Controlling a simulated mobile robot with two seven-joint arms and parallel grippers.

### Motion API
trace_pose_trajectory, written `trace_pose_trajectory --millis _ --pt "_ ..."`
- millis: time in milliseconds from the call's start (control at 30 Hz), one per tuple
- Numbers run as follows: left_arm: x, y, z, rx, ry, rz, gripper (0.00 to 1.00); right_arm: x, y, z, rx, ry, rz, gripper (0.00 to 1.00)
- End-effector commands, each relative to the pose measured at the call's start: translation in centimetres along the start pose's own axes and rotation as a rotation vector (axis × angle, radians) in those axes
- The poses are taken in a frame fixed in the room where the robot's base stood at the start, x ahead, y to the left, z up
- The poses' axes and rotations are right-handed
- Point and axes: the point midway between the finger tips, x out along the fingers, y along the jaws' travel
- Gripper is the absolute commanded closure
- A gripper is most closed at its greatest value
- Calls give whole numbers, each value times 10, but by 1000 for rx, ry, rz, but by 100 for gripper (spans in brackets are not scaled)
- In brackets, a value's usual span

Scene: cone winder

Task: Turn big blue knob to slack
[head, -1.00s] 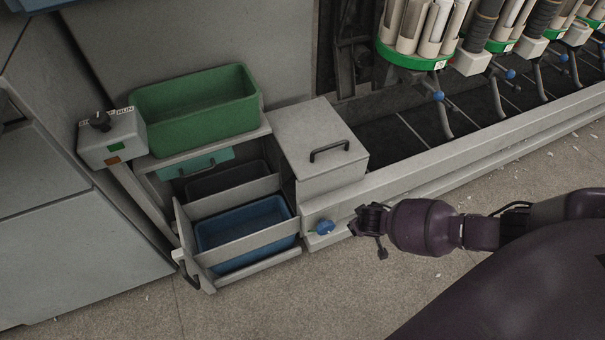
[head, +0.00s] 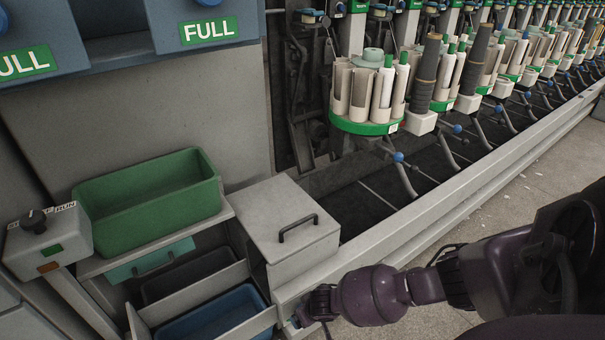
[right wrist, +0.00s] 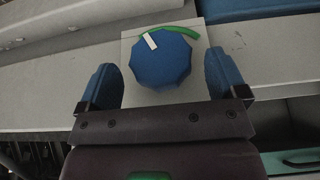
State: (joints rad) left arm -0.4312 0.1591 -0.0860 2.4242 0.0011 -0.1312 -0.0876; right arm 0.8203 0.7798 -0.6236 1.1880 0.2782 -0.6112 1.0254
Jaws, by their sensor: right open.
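The big blue knob (right wrist: 160,60) shows in the right wrist view on a pale square plate (right wrist: 128,45). Its white pointer mark is at the upper left of its face, near the left end of a green arc (right wrist: 182,30). My right gripper (right wrist: 163,78) is open, with one blue finger on each side of the knob and a gap showing at both sides. In the head view my right gripper (head: 318,303) is at the lower middle, by the front end of the machine's rail, and the knob is mostly hidden there. My left gripper is not in view.
A grey lidded box (head: 270,212) with a black handle stands above the rail (head: 420,215). A green bin (head: 150,200), a blue bin (head: 215,312) and a switch box (head: 45,240) are at the left. Winding units with cones (head: 370,95) line the back.

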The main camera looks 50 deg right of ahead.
Motion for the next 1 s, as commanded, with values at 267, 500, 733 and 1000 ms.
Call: trace_pose_trajectory --millis 267,500,733,1000 --pt "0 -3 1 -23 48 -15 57 24 0 1 0 -2 1 9" --pt "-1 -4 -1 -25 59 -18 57 25 0 -2 1 2 0 9" --pt "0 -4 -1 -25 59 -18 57 25 0 -2 1 2 0 26" --pt "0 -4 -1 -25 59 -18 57 25 0 -1 0 1 1 56"
